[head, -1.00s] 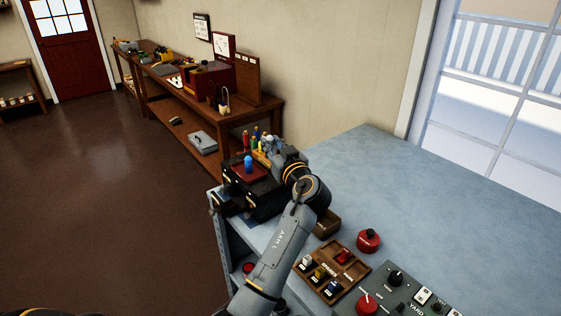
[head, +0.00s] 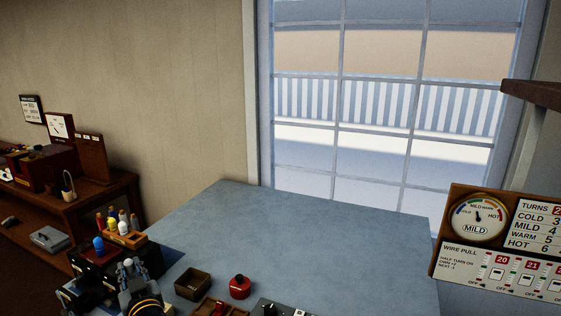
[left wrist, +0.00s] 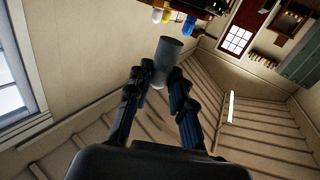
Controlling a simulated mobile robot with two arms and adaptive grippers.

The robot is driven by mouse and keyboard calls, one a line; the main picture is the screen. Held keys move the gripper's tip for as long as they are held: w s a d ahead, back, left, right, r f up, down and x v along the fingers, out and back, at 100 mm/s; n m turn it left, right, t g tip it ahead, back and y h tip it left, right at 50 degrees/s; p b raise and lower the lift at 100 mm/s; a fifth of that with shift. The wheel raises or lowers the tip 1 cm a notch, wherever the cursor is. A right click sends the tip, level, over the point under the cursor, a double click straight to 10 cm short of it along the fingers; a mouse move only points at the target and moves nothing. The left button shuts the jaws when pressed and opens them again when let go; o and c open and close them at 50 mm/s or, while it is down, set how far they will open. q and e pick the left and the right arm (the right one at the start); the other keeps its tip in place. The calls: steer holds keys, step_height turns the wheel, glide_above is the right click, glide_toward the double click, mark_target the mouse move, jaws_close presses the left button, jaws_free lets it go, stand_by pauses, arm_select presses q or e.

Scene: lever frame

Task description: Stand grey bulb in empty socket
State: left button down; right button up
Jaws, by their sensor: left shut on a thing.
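My left gripper (head: 129,272) is near the bottom of the head view, beside the dark box and above the bench's left end. In the left wrist view the left gripper (left wrist: 160,88) is shut on the grey bulb (left wrist: 170,52), which has a grey cylinder body and a pale rounded part between the fingertips. The bulb is held clear of other things in that view. A yellow rack (head: 126,238) holds several coloured upright pieces. A blue bulb (head: 98,243) stands on the dark box (head: 88,262). I cannot make out which socket is empty. My right gripper is out of view.
A small brown box (head: 193,283) and a red round knob (head: 240,287) stand on the blue-grey bench (head: 310,245). A wooden tray (head: 203,306) is cut off at the bottom edge. A gauge board (head: 470,245) is at right. The bench's middle and back are clear.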

arm_select(q)
steer(key=s+d+f+m+t+h+b, duration=0.2)
steer(key=s+d+f+m+t+h, duration=0.3)
steer(key=s+d+f, duration=0.55)
steer(key=s+d+m+h+b, duration=0.1)
steer(key=s+d+h, duration=0.2)
steer(key=s, duration=0.3)
steer(key=s+d+r+m+g+h+b, duration=0.1)
steer(key=s+d+h, duration=0.2)
steer(key=s, duration=0.4)
steer(key=shift+s+r+m, duration=0.2)
steer(key=shift+m, duration=0.1)
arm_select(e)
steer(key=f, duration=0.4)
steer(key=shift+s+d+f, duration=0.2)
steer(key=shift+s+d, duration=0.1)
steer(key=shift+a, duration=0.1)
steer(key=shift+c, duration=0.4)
